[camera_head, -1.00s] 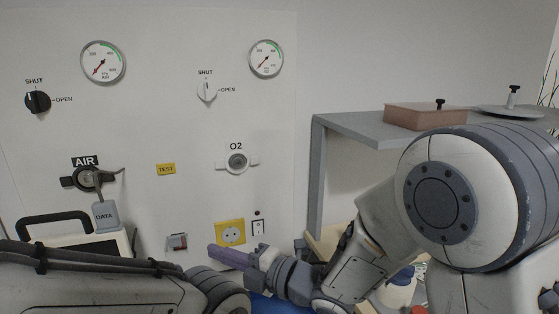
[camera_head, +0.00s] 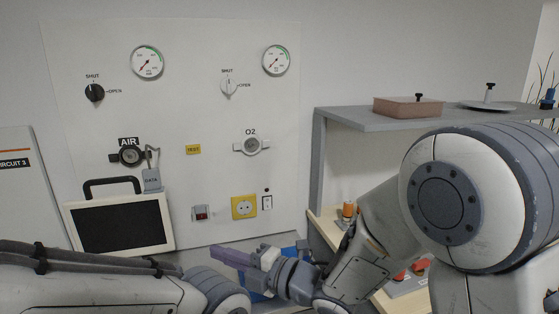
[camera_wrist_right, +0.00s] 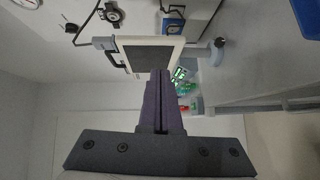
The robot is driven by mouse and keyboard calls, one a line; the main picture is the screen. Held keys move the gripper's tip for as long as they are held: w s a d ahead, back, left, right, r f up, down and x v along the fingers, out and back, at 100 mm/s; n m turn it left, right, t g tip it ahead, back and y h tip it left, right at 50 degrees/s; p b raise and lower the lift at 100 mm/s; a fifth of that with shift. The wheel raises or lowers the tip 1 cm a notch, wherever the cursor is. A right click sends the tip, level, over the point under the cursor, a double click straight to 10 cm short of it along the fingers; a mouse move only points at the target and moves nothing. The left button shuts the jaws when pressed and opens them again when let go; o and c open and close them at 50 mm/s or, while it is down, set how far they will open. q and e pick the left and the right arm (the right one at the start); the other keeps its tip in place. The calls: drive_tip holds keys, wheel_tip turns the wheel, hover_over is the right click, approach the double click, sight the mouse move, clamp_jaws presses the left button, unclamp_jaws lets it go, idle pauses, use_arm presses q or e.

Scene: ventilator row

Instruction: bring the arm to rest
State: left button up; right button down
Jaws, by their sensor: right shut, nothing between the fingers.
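My right arm crosses the right side of the head view and bends down to the lower middle. Its gripper (camera_head: 228,256) has purple fingers pointing left, and they are shut with nothing between them. The fingers are in front of the lower edge of the white wall panel. In the right wrist view the same shut fingers (camera_wrist_right: 161,85) show in the middle, with the monitor beyond them. My left arm lies along the bottom left of the head view; its gripper is out of the picture.
The white panel (camera_head: 215,110) carries gauges, knobs, and AIR and O2 sockets. A monitor (camera_head: 120,226) stands at its lower left, beside a cabinet marked CIRCUIT 3 (camera_head: 22,200). A grey shelf (camera_head: 352,120) with a brown box (camera_head: 408,107) is behind my right arm.

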drive_tip(key=s+d+f+m+g+h+b, duration=0.1)
drive_tip(key=s+d+f+m+h+b, duration=0.15)
drive_tip(key=d+f+m+h, duration=0.35)
drive_tip(key=s+d+f+m+h+b, duration=0.2)
drive_tip(key=d+f+m+h+b, duration=0.25)
drive_tip(key=f+m, duration=0.4)
drive_tip(key=s+d+f+m+g+h+b, duration=0.2)
drive_tip(key=s+d+f+m+g, duration=0.15)
drive_tip(key=s, duration=0.55)
drive_tip(key=s+d+f+m+g+h+b, duration=0.15)
drive_tip(key=s+m+g, duration=0.25)
drive_tip(key=s, duration=0.5)
wheel_tip(320, 180, up, 18)
drive_tip(key=p, duration=1.8)
drive_tip(key=shift+w+d+p, duration=0.15)
drive_tip(key=shift+p, duration=0.15)
drive_tip(key=shift+f+t, duration=0.1)
drive_tip(key=shift+t, duration=0.15)
